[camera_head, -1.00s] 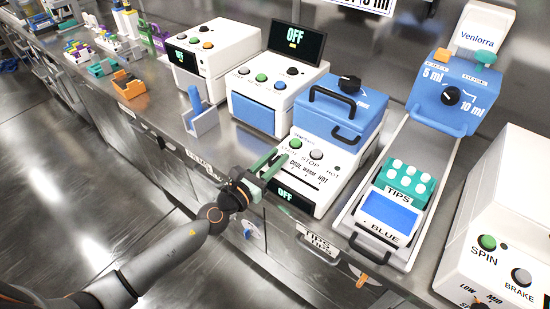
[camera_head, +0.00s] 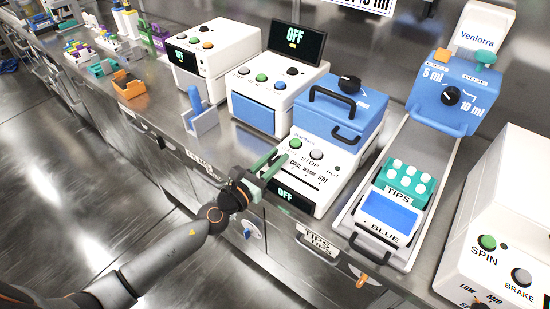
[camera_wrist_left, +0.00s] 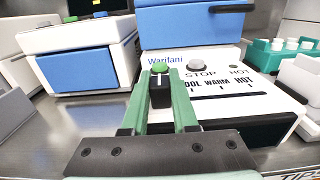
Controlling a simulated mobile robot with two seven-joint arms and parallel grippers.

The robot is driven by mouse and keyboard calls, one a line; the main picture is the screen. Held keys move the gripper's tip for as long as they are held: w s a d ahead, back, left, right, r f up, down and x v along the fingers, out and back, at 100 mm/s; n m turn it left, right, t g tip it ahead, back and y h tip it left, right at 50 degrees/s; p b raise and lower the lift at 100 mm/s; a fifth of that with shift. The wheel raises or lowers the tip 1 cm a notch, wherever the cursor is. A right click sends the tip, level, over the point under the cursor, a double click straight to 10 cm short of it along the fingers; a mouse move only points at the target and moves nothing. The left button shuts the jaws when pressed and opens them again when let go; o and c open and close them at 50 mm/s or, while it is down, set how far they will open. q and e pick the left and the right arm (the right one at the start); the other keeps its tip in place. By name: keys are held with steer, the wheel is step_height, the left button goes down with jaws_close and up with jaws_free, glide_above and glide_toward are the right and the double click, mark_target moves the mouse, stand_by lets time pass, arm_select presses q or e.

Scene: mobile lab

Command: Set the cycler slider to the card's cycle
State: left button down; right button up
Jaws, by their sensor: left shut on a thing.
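The cycler (camera_head: 305,180) is a white machine with a blue lid (camera_head: 340,108), a green START button (camera_head: 296,143), a grey STOP button (camera_head: 316,154) and a COOL, WARM, HOT scale. Its front display (camera_head: 285,194) reads OFF. My left gripper (camera_head: 276,160) reaches the scale's left end. In the left wrist view, its green fingers (camera_wrist_left: 160,100) are shut on the black slider knob (camera_wrist_left: 160,92), which has a white line. The knob is at the COOL end; the fingers partly hide that word. I cannot make out a card giving the cycle. My right gripper is not in view.
A white machine with a blue front (camera_head: 253,113) and an OFF screen (camera_head: 295,44) stands left of the cycler. To the right is a tray with a teal tip rack (camera_head: 404,184), then a white machine with a SPIN button (camera_head: 487,242). Bare bench lies left of the gripper.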

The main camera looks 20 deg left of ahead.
mark_target(317, 190)
arm_select(q)
steer(key=s+d+p, duration=0.1)
steer(key=d, duration=0.3)
steer(key=s+d, duration=0.2)
steer(key=d, duration=0.1)
steer(key=s+d+p, duration=0.1)
steer(key=d, duration=0.3)
steer(key=shift+s+d+f+p, duration=0.1)
steer(key=shift+s+d+p, duration=0.1)
steer(key=shift+d+p, duration=0.15)
steer(key=c, duration=0.7)
jaws_free()
steer(key=b+v, duration=0.2)
steer(key=v, duration=1)
steer(key=shift+s+a, duration=0.1)
steer(key=shift+s, duration=0.15)
